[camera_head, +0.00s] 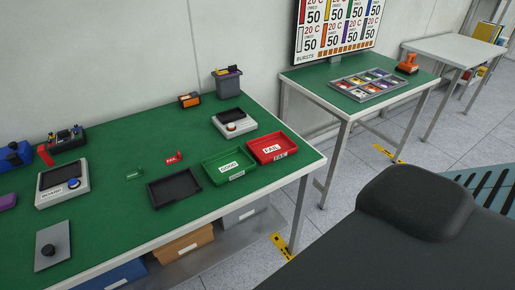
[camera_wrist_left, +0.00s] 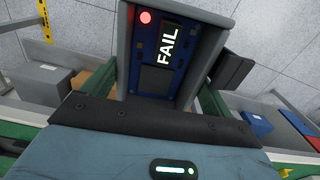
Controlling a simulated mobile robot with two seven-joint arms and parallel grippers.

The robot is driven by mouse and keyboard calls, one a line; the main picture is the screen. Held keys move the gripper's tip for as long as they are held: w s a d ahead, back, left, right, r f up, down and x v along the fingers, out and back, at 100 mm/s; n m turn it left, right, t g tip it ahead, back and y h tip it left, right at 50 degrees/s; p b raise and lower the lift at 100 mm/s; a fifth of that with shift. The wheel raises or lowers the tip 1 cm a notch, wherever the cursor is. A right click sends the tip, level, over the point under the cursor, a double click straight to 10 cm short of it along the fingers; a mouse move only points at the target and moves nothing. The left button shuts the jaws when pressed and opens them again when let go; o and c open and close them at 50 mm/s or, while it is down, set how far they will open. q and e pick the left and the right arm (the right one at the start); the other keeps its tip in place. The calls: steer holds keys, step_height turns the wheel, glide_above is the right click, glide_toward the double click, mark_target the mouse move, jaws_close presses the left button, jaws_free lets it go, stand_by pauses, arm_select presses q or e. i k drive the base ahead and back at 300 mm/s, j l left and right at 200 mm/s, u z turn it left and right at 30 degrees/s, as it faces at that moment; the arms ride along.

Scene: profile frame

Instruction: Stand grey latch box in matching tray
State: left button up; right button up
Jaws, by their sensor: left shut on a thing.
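In the left wrist view, my left gripper (camera_wrist_left: 163,108) is shut on the grey latch box (camera_wrist_left: 125,45). The box has grey side walls and a blue face with a red light, a dark panel and the word FAIL in white. Where the fingertips touch it is hard to see. In the head view, a red tray (camera_head: 293,147) labelled FAIL stands at the table's right end. A green tray (camera_head: 242,175) with a white label stands beside it, and a black tray (camera_head: 163,201) is left of that. The head view shows neither gripper nor the held box.
The green table (camera_head: 110,222) also bears a grey device (camera_head: 79,189) with a dark screen, a second grey device (camera_head: 248,126), a grey plate (camera_head: 63,257) and a dark bin (camera_head: 228,85). Bare green surface lies left of the trays. A second table stands behind.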

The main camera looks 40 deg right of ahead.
mark_target(271, 147)
steer(key=l, duration=2.05)
steer(key=i+l, duration=0.1)
steer(key=l, duration=2)
